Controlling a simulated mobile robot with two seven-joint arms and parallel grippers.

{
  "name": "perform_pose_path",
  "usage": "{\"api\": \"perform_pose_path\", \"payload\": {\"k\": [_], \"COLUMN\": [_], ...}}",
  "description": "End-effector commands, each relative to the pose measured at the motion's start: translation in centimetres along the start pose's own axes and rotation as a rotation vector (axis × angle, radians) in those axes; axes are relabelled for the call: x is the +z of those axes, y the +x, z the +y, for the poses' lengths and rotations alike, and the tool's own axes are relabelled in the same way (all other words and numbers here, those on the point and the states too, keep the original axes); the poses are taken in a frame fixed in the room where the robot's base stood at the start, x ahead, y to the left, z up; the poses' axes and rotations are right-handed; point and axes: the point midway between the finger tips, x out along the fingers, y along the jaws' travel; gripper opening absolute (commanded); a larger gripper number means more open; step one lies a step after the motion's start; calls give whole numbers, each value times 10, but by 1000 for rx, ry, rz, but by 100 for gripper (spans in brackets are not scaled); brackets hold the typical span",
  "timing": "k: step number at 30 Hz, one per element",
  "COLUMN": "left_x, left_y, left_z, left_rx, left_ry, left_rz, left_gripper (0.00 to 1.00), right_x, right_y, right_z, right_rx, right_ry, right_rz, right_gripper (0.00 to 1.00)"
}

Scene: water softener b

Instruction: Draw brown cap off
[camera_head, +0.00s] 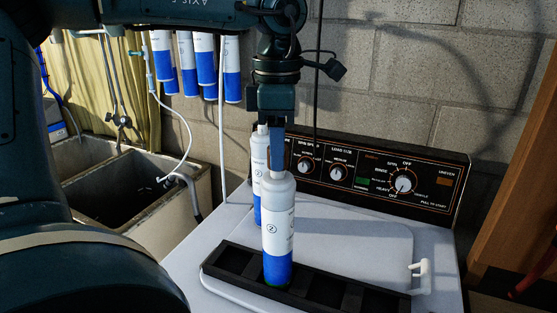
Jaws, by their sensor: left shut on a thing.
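A white bottle with a blue lower band and a "2" on its label (278,230) stands upright in a black slotted tray (225,262) on the white machine top. My left gripper (276,168) points straight down at the top of this bottle. Its fingers are shut at the bottle's neck. The brown cap cannot be made out clearly; the fingers hide the place where it sits. I cannot tell whether the cap is apart from the bottle. My right gripper is not in view.
A second white and blue bottle (257,180) stands just behind the front one. The machine's dark control panel (375,172) rises behind.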

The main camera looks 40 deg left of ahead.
Motion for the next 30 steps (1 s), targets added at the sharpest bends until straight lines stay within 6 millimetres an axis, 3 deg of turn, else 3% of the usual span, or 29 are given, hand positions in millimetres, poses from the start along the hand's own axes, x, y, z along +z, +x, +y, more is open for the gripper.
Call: {"api": "perform_pose_path", "payload": {"k": [6, 15, 26, 30], "left_x": [0, 0, -2, -20], "left_y": [-22, -42, -44, -38], "left_z": [0, 0, 1, 10], "left_rx": [1, 2, 0, -1], "left_ry": [0, 0, 2, 21], "left_rz": [-1, -2, -1, -6], "left_gripper": [7, 6, 6, 6], "right_x": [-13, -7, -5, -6], "right_y": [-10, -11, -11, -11], "right_z": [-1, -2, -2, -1], "right_rx": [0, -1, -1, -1], "right_ry": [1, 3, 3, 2], "right_rz": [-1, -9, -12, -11], "right_gripper": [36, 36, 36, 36]}}
